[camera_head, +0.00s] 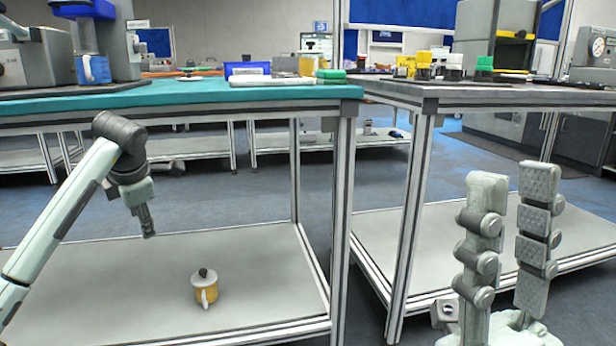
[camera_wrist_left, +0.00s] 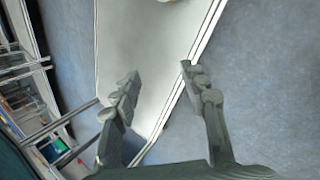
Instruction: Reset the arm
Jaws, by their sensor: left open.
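My left arm comes in from the left in the head view, and its gripper (camera_head: 148,222) points down above the lower shelf, seen edge-on. In the left wrist view the left gripper (camera_wrist_left: 158,76) has its two fingers spread apart with nothing between them. My right gripper (camera_head: 512,178) stands upright at the lower right of the head view, its two fingers apart and empty.
The lower shelf (camera_head: 100,285) is otherwise bare. A teal tabletop (camera_head: 180,98) lies above it, with a blue bin (camera_head: 246,71) and machines. Metal posts (camera_head: 341,200) stand between the two benches. A grey bench (camera_head: 450,92) at right carries yellow and green items.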

